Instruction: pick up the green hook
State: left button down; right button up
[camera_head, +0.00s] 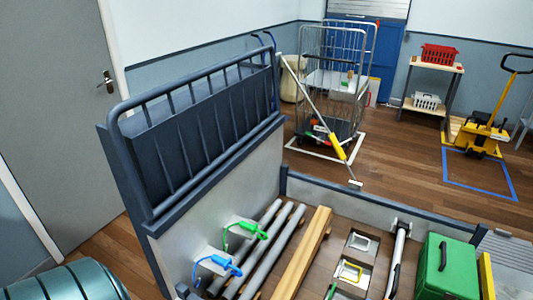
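The green hook (245,230) sits at a white plate on the light inner wall of the truck-bed-like enclosure, left of centre in the head view. Its curved end hangs to the left. A blue hook (218,263) of similar shape is at a second white plate, nearer and lower to the left. Neither of my grippers is in view, and nothing is seen touching the green hook.
Grey pipes (268,254) and a wooden beam (303,257) lie beside the hooks. A green case (446,267) stands at the right. A dark blue railing (195,125) rises behind the hooks. A wire cage trolley (337,75) stands beyond.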

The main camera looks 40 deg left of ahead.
aim_at(244, 225)
jog(key=u, duration=1.35)
